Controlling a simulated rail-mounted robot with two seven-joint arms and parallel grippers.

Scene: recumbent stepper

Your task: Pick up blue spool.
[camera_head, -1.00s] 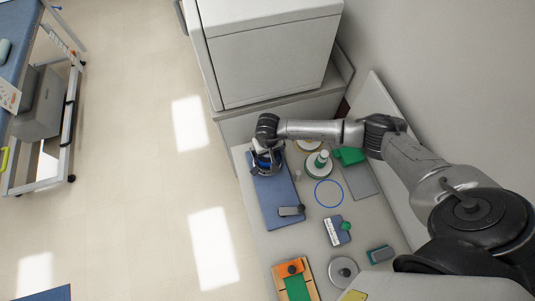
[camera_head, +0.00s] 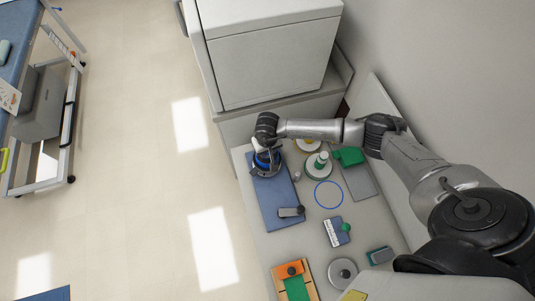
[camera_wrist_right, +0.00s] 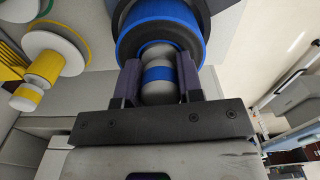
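The blue spool (camera_head: 268,164) is dark and round with a blue ring, at the far end of the blue board (camera_head: 278,204). In the right wrist view the spool (camera_wrist_right: 163,28) shows its wide disc and a grey knob with a blue band. My right gripper (camera_head: 262,147) is over the spool. In the wrist view its two fingers (camera_wrist_right: 158,75) lie against both sides of the knob, shut on it. I cannot tell any gap between spool and board. My left gripper is not in view.
A white and green spool (camera_head: 319,164) and a yellow one (camera_head: 309,144) stand to the right. A blue ring (camera_head: 329,194), a green block (camera_head: 349,156) and an orange-framed piece (camera_head: 289,268) lie on the table. A large white cabinet (camera_head: 272,55) stands behind.

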